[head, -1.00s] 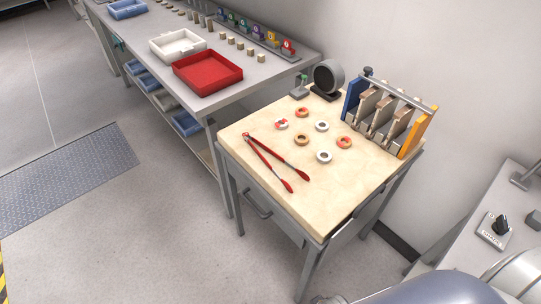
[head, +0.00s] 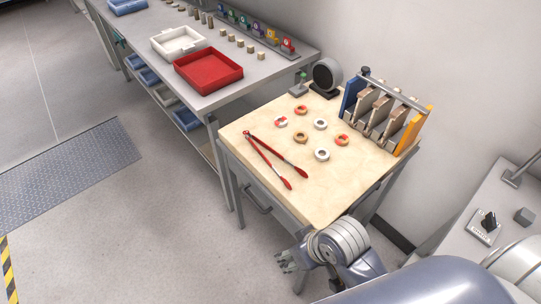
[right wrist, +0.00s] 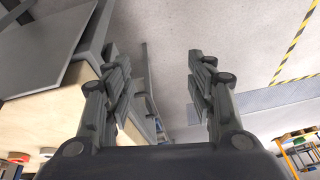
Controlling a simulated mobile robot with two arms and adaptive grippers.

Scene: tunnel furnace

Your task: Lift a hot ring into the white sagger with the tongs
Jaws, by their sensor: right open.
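Several small rings lie on the light-topped table; one orange ring (head: 301,105), an orange-red ring (head: 342,135) and a white ring (head: 322,161) are among them. Red-handled tongs (head: 268,153) lie spread in a V at the table's left side. The white sagger (head: 160,51), a shallow white tray, stands on the grey bench beyond, behind a red tray. My right gripper (head: 283,262) is empty and out in front of the table's near edge, apart from the tongs. Its two fingers (right wrist: 155,62) are spread wide in the right wrist view. My left gripper is not in view.
The red tray (head: 208,88) stands near the bench's front corner. A rack of upright plates (head: 383,110) and a round dark device (head: 327,74) stand at the table's back. A grey counter (head: 462,235) is at right. The table's near part (head: 320,195) is clear.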

